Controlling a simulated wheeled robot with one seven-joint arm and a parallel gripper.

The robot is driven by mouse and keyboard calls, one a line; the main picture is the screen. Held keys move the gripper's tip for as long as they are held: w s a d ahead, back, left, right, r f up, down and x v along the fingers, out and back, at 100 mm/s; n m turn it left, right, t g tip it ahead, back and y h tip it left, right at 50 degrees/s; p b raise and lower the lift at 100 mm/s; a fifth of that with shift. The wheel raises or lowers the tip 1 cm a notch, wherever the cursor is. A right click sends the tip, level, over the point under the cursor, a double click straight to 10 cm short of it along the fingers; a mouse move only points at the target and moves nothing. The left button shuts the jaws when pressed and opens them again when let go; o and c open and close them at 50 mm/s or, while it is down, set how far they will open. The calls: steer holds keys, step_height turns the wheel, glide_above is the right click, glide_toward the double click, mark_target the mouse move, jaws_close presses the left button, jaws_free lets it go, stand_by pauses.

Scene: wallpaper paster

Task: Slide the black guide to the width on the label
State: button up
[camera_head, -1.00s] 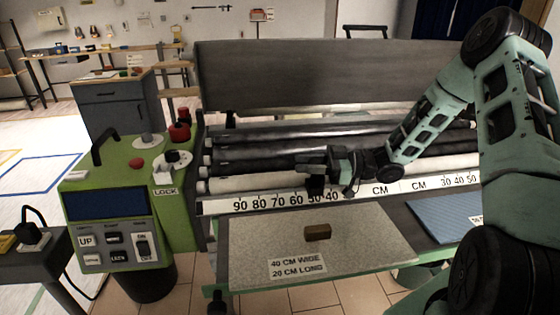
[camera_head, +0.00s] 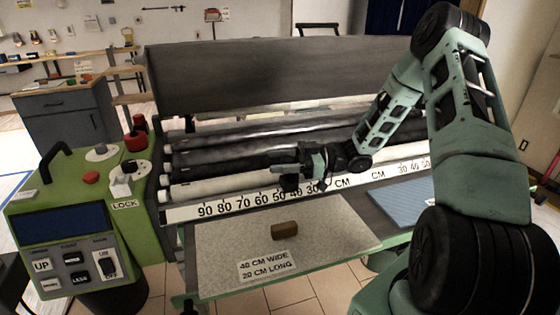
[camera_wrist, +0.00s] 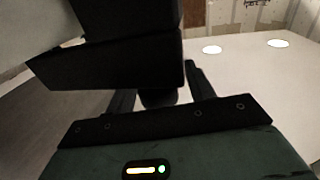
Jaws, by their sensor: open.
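The black guide (camera_head: 289,183) sits at the white number scale (camera_head: 235,208), roughly above the 40 and 50 marks. Its exact reading is hard to tell. My gripper (camera_head: 300,166) is open right at the guide. In the wrist view a large black block (camera_wrist: 120,45), apparently the guide, fills the upper left close to my gripper (camera_wrist: 158,88) and hides part of the left finger. Whether the fingers touch it cannot be told. The label (camera_head: 266,265) reads 40 CM WIDE, 20 CM LONG and lies on a grey speckled sheet (camera_head: 220,240).
A brown block (camera_head: 284,230) rests on the sheet. Rollers (camera_head: 220,160) run behind the scale. A green control box (camera_head: 90,215) with a LOCK knob (camera_head: 122,185) stands at left. A blue ribbed panel (camera_head: 405,197) lies at right.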

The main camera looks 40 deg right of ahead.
steer(key=b+v, duration=0.1)
steer(key=v, duration=1.6)
steer(key=shift+d+b, duration=0.15)
steer(key=shift+b, duration=0.2)
steer(key=shift+s, duration=0.1)
